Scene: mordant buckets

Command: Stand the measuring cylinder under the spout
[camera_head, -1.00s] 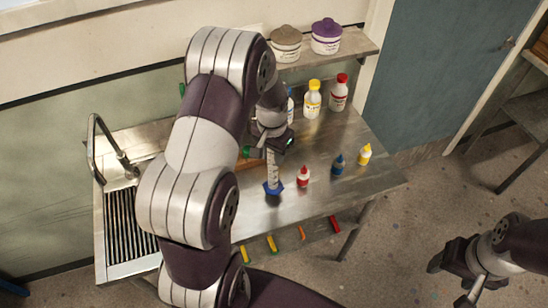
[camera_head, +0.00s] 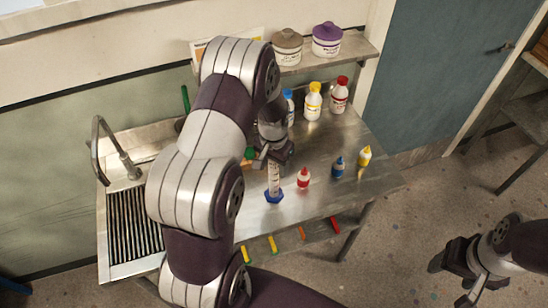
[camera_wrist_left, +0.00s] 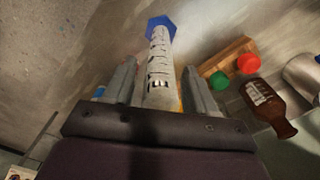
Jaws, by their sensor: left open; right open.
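The measuring cylinder (camera_head: 273,181), pale with graduation marks and a blue foot, stands upright on the steel bench, well right of the sink. My left gripper (camera_head: 275,157) is around its upper part. In the left wrist view the cylinder (camera_wrist_left: 160,70) lies between the two spread fingers (camera_wrist_left: 160,85), which are open. Contact with a finger cannot be told. The spout (camera_head: 132,170) is the end of the bent tap over the sink at the left. My right gripper (camera_head: 450,280) is open and empty, over the floor at the lower right.
Small red (camera_head: 304,178), blue (camera_head: 338,167) and yellow (camera_head: 364,156) dropper bottles stand right of the cylinder. Larger bottles (camera_head: 313,102) stand behind. The sink's ribbed drainer (camera_head: 133,232) is clear. The wrist view shows a brown bottle (camera_wrist_left: 268,105) and a wooden rack (camera_wrist_left: 228,62).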

